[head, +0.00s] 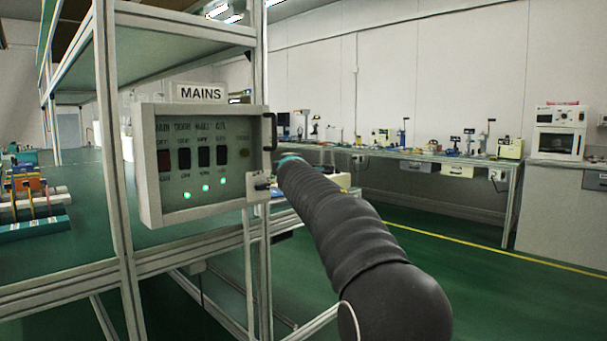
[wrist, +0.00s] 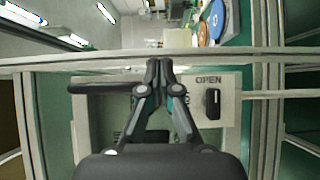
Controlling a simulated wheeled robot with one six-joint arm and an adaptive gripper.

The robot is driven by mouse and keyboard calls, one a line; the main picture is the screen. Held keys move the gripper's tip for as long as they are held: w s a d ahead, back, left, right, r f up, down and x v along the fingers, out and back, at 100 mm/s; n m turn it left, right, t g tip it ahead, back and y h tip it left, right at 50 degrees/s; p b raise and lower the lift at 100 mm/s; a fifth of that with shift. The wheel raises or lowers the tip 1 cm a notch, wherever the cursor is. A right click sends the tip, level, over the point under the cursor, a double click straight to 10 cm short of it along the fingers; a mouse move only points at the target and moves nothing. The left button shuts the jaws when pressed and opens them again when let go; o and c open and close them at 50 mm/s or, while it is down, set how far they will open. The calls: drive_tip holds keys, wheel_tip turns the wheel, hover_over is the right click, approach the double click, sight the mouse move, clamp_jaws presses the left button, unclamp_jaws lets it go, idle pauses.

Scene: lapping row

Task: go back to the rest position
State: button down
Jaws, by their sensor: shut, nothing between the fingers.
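My gripper (wrist: 160,66) is shut and empty in the wrist view, with its fingertips together in front of a pale metal rail. In the head view my dark arm reaches toward the right side of the MAINS box, and the arm hides most of the gripper. The MAINS box (head: 151,207) is a pale panel on the metal frame, with a row of dark switches and three lit green lamps.
The wrist view shows a dark handle bar (wrist: 98,88) left of the fingers and a black latch (wrist: 212,103) under the word OPEN to their right. A metal post (head: 117,150) stands by the box. A bench (head: 420,158) runs along the back wall; green floor (head: 470,270) is open at right.

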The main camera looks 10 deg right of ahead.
drive_tip(key=s+d+b, duration=0.2)
drive_tip(key=s+d, duration=0.1)
drive_tip(key=s, duration=0.2)
drive_tip(key=s+d+f+m+g+h, duration=0.25)
drive_tip(key=d+f+m, duration=0.2)
drive_tip(key=f, duration=0.55)
drive_tip(key=s+d+f+m+g, duration=0.3)
drive_tip(key=s+f+m+g, duration=0.25)
drive_tip(key=s+f, duration=0.45)
drive_tip(key=s+f+m+g+p, duration=0.1)
drive_tip(key=s+f+m, duration=0.1)
drive_tip(key=s, duration=1.1)
drive_tip(key=s+f+m+g+y+p, duration=0.1)
drive_tip(key=s+f+m+g+p, duration=0.1)
drive_tip(key=s, duration=1.1)
drive_tip(key=s+f+m+g+y+p, duration=0.1)
drive_tip(key=s+f+m, duration=0.3)
drive_tip(key=s, duration=0.9)
drive_tip(key=shift+s+f, duration=0.4)
drive_tip(key=shift+f, duration=0.55)
drive_tip(key=shift+y, duration=0.25)
